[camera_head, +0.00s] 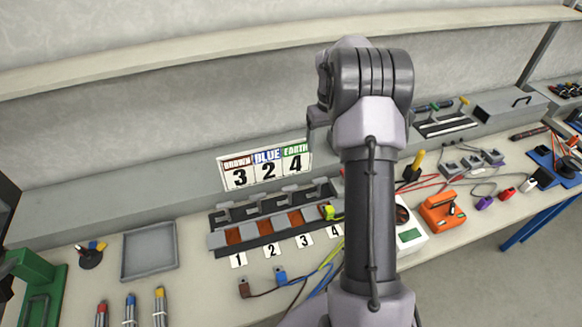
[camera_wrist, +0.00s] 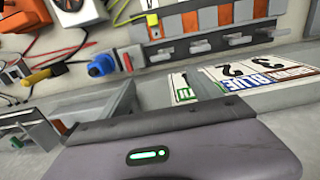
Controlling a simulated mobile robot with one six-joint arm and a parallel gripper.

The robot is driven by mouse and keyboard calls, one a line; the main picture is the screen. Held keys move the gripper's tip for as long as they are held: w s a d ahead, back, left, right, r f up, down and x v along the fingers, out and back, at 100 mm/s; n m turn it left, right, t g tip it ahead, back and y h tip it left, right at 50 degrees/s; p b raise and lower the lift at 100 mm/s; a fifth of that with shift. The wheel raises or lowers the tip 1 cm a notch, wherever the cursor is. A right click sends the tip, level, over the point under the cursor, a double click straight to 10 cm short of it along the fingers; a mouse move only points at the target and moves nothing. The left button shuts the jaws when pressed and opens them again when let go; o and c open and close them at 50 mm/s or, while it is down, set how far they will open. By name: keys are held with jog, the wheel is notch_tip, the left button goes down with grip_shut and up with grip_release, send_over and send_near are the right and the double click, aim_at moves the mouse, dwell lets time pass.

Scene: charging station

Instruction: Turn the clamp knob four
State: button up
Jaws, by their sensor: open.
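The clamp strip (camera_head: 217,240) is a dark rail on the bench with numbered cards 1 to 4 before it. Clamp knob four (camera_head: 321,184) is the grey one at its right end. In the wrist view, where the strip hangs at the top, that knob (camera_wrist: 160,57) is leftmost. A yellow-green wire end (camera_head: 328,212) sits at position four; how deep is unclear. My gripper (camera_wrist: 150,156) shows its grey housing with a green light in the wrist view. It is open, with nothing seen in it, apart from the knob. In the head view my arm hides most of it.
A sign (camera_head: 266,165) reads brown 3, blue 2, earth 4 behind the strip. Brown (camera_head: 244,289) and blue (camera_head: 280,276) wire ends lie in front. A blue knob (camera_wrist: 102,65) is beside the strip's end. An orange device (camera_head: 441,212) and leads crowd the right.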

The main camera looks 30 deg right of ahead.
aim_at(322, 179)
notch_tip(322, 179, down, 16)
jog(key=b, duration=0.3)
jog(key=shift+s+f+b, duration=0.1)
jog(key=shift+f+b, duration=0.15)
jog(key=shift+b, duration=0.1)
jog(key=c, duration=1.4)
jog(key=n+p, duration=0.1)
jog(key=n, duration=0.2)
jog(key=shift+d+r, duration=0.15)
jog(key=n+p, duration=0.1)
jog(key=n, duration=0.2)
jog(key=shift+d+n+p, duration=0.1)
jog(key=shift+n+p, duration=0.2)
jog(key=shift+n, duration=0.1)
jog(key=n+p, duration=0.1)
jog(key=n, duration=0.3)
jog(key=shift+d, duration=0.1)
jog(key=shift+w+d+n+p, duration=0.1)
jog(key=shift+n+p, duration=0.1)
jog(key=shift+n, duration=0.7)
jog(key=shift+w+n+p, duration=0.1)
jog(key=shift+n+p, duration=0.05)
jog(key=shift+n, duration=1.05)
